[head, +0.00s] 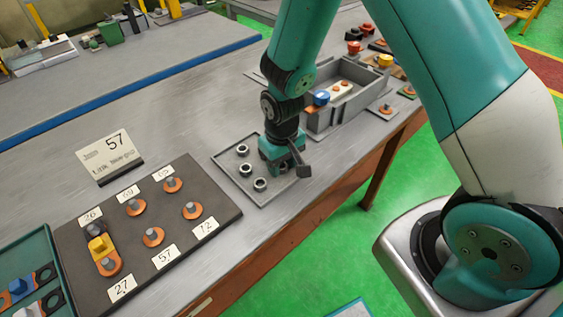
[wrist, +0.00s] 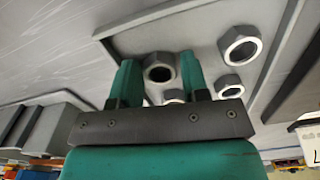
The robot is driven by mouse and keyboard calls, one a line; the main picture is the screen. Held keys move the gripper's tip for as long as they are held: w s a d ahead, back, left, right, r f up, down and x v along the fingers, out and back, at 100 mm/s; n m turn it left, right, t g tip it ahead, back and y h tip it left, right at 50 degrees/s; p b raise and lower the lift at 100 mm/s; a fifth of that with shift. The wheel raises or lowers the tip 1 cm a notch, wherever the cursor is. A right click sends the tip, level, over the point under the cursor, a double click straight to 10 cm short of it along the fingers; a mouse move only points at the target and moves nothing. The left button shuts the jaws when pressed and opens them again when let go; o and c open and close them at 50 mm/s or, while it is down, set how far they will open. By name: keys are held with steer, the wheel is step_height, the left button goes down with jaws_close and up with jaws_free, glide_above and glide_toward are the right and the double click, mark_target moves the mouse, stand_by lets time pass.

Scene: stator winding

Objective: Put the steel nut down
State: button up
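My gripper (wrist: 160,72) points down over the right part of a grey tray (head: 222,160) on the bench. In the wrist view a grey hexagonal steel nut (wrist: 160,67) sits between the two green fingers, close against both, and the gripper looks shut on it. In the head view my gripper (head: 283,164) hides this nut. Whether the nut's underside touches the tray cannot be told. Other steel nuts stand in the tray, such as one (head: 242,150) at its far left; another nut (wrist: 240,45) shows right of the fingers in the wrist view.
A dark board (head: 75,232) with numbered labels and copper-coloured terminals lies to the left. A sign reading 57 (head: 108,157) stands behind it. A grey bin (head: 318,121) with parts stands just behind my gripper. The bench's front edge is close on the right.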

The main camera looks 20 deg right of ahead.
step_height(320, 180, up, 12)
steer(key=b, duration=0.1)
steer(key=s+a+r+n+y, duration=0.2)
steer(key=s+r, duration=0.4)
steer(key=s, duration=0.3)
steer(key=s+a+r+n+y, duration=0.2)
steer(key=s+a+r+n, duration=0.1)
steer(key=s+r, duration=0.4)
steer(key=s, duration=0.3)
steer(key=shift+a+r, duration=0.2)
steer(key=shift+r, duration=0.05)
steer(key=shift+w, duration=0.1)
